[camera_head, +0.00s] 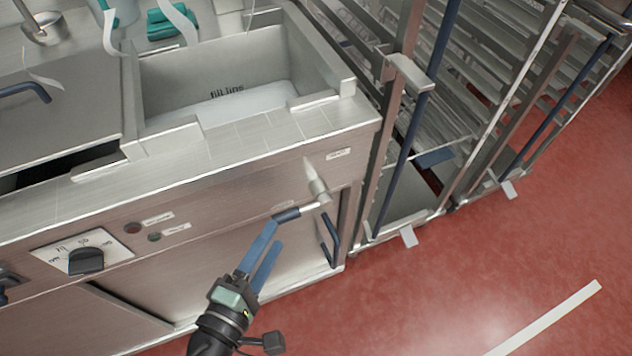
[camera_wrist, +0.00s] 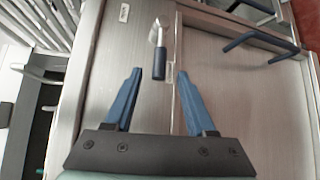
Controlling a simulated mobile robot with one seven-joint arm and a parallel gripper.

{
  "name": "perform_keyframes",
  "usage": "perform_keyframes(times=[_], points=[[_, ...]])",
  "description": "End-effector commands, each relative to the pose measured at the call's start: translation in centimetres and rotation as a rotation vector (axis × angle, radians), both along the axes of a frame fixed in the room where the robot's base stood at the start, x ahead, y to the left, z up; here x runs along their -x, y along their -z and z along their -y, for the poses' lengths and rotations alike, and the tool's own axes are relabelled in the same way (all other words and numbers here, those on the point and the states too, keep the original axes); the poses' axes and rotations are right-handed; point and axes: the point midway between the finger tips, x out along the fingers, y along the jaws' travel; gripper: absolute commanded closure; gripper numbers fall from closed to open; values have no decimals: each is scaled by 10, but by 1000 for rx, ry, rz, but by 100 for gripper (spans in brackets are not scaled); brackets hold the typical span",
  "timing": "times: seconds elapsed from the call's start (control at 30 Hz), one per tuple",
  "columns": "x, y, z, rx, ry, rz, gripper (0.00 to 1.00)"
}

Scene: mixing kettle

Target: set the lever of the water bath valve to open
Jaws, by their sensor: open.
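The water bath valve (camera_head: 318,190) sits on the steel front panel below the basin, near the unit's right corner. Its lever (camera_head: 286,215) has a dark blue grip and points left and slightly down in the head view. The lever also shows in the wrist view (camera_wrist: 159,64), top centre. My gripper (camera_head: 273,233) is open and empty, its blue fingers pointing at the panel. In the wrist view the fingertips (camera_wrist: 160,74) lie on either side of the grip's end, with gaps. I cannot tell whether the grip is between them in depth.
The water bath basin (camera_head: 190,125), marked with a fill line, is above the valve. A dark door handle (camera_head: 330,242) is just below right of the lever. A black knob (camera_head: 86,260) is on the panel at left.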

Motion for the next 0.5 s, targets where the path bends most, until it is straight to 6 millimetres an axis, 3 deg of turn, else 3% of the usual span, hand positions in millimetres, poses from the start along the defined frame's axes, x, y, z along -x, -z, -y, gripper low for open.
perform_keyframes(times=[0.5], points=[[-56,9,30,0,3,2,44]])
